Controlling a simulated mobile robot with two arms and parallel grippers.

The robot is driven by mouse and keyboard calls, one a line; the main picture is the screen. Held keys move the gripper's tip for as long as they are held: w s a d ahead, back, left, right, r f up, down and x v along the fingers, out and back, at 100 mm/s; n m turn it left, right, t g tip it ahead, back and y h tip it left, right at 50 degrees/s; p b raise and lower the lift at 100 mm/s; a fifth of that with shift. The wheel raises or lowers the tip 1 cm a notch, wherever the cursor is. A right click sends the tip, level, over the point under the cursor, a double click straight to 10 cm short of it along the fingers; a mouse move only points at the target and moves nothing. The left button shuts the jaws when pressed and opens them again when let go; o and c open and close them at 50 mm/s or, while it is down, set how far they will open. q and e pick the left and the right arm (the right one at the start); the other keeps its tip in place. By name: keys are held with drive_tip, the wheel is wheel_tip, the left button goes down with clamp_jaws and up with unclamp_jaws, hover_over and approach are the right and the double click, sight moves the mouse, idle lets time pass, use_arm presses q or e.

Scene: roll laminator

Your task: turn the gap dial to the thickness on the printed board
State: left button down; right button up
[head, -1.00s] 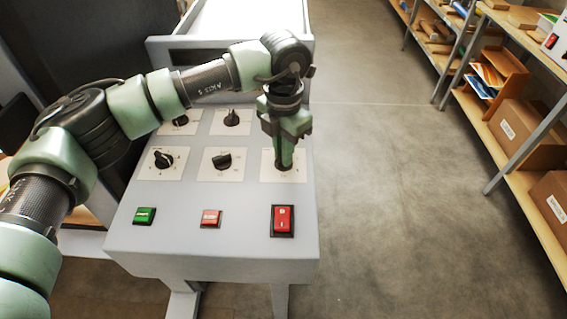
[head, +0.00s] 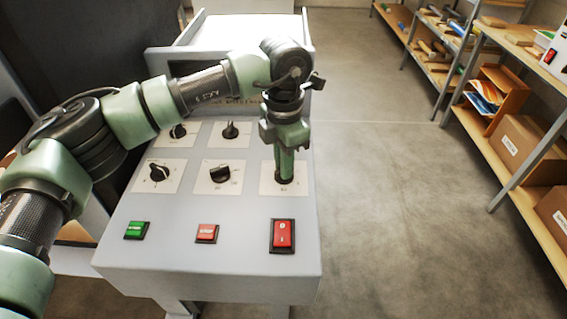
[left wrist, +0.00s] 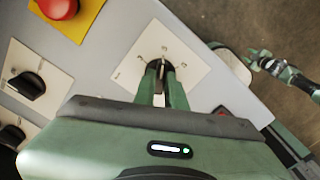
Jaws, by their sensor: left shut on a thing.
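My left gripper (head: 285,180) points down at the right dial of the front row on the grey machine's panel. It is shut on that dial's dark knob, which is mostly hidden by the fingers; its white scale plate (head: 272,187) shows around them. In the left wrist view the fingers (left wrist: 163,72) clasp the knob over its white plate (left wrist: 185,50). The plate's marks are too small to read. My right gripper (left wrist: 256,60) shows small at the right of the wrist view, off the panel. A dark strip with faint lettering (head: 240,99) lies partly behind my arm; I cannot read it.
Other black dials include the front middle one (head: 219,174) and front left one (head: 159,173). A green button (head: 136,231), red button (head: 207,233) and red rocker switch (head: 282,235) line the front. A red mushroom button (left wrist: 58,8) is nearby. Shelves stand right, beyond clear floor.

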use_arm(q)
drive_tip(key=c, duration=1.5)
unclamp_jaws()
drive_tip(key=shift+d, duration=0.1)
drive_tip(key=shift+o, duration=0.2)
wheel_tip(320, 180, up, 8)
drive_tip(key=shift+f+b, duration=0.1)
drive_tip(key=shift+b, duration=0.8)
